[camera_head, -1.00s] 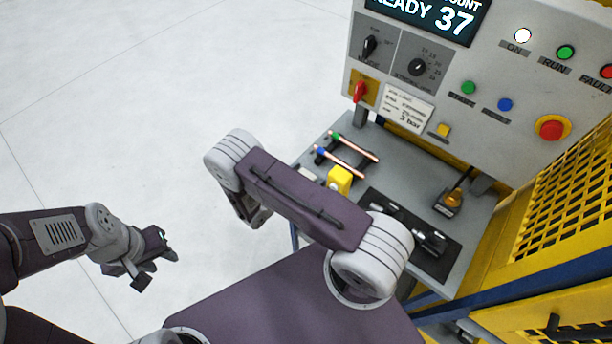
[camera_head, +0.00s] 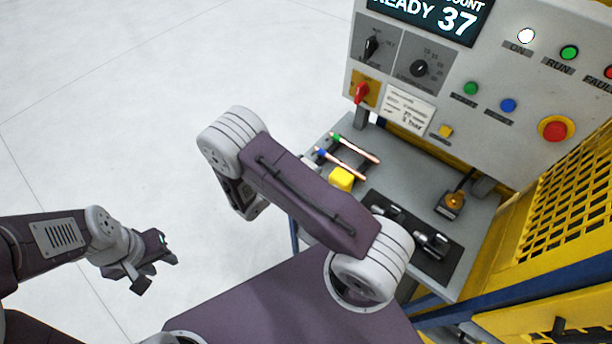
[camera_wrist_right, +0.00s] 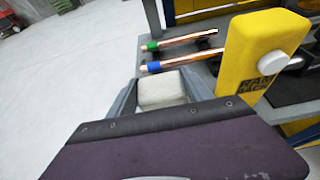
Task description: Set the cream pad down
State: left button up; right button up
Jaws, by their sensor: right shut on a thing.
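The cream pad (camera_wrist_right: 162,88) is a pale block between the two grey fingers of my right gripper (camera_wrist_right: 160,95) in the right wrist view. The gripper is shut on it, close to the edge of the grey bench. Whether the pad touches the bench cannot be told. In the head view my right arm hides most of this gripper and the pad. My left gripper (camera_head: 155,272) hangs over the pale floor, far from the bench, with its fingers apart and nothing seen between them.
A yellow block-shaped device (camera_wrist_right: 255,60) with a white button stands right of the pad. Two copper tubes (camera_head: 352,150) with green and blue ends lie behind. A black mat (camera_head: 450,258) with dark fixtures and the control panel (camera_head: 490,70) are to the right.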

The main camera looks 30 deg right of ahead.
aim_at(306, 160)
jog(key=shift+r, duration=1.75)
